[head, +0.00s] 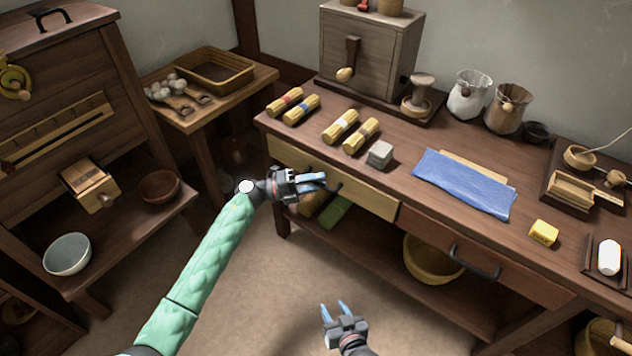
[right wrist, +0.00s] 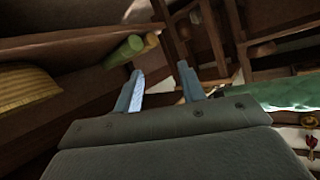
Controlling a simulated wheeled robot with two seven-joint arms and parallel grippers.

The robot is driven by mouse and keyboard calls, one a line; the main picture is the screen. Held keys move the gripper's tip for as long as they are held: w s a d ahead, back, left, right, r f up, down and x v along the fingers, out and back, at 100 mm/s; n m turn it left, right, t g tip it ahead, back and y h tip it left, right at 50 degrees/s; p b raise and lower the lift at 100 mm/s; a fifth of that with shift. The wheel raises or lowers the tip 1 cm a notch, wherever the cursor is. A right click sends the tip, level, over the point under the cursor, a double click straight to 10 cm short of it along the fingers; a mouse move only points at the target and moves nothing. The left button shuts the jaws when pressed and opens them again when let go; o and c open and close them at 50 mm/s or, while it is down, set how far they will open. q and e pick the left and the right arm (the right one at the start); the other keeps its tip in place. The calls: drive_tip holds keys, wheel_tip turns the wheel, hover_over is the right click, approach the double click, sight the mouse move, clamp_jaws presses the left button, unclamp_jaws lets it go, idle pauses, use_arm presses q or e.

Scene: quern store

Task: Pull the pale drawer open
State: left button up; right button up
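The pale drawer (head: 376,200) is set in the left part of the long bench's front, and its pale front looks flush with the bench. Its dark handle (head: 336,188) is partly hidden by my left gripper (head: 324,180). The left gripper is in front of the drawer with its blue fingers slightly apart, tips close to the handle. I cannot tell whether they touch it. My right gripper (head: 333,305) is low over the floor, open and empty, away from the drawer. Its spread fingers also show in the right wrist view (right wrist: 160,75).
A darker drawer (head: 500,273) with a dark handle is right of the pale one. On the bench (head: 400,178) are yellow bundles (head: 340,125), a grey block (head: 379,154) and a blue cloth (head: 465,183). A basket (head: 432,262) stands on the lower shelf. The floor (head: 275,270) in front is clear.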

use_arm(q)
drive_tip(key=shift+d, duration=0.1)
clamp_jaws()
drive_tip(key=shift+s, duration=0.15)
drive_tip(key=s+a+p, duration=0.2)
drive_tip(key=s+a, duration=0.5)
drive_tip(key=s, duration=0.3)
drive_tip(key=s+a+p, duration=0.2)
drive_tip(key=s+a, duration=0.6)
drive_tip(key=s, duration=0.2)
drive_tip(key=shift+s, duration=0.15)
use_arm(e)
drive_tip(key=s+d+f+g, duration=0.1)
drive_tip(key=s+f+g, duration=0.4)
drive_tip(key=s+f, duration=0.4)
drive_tip(key=shift+s+f+h, duration=0.15)
drive_tip(key=shift+s+h, duration=0.25)
drive_tip(key=shift+s, duration=0.1)
drive_tip(key=shift+d, duration=0.1)
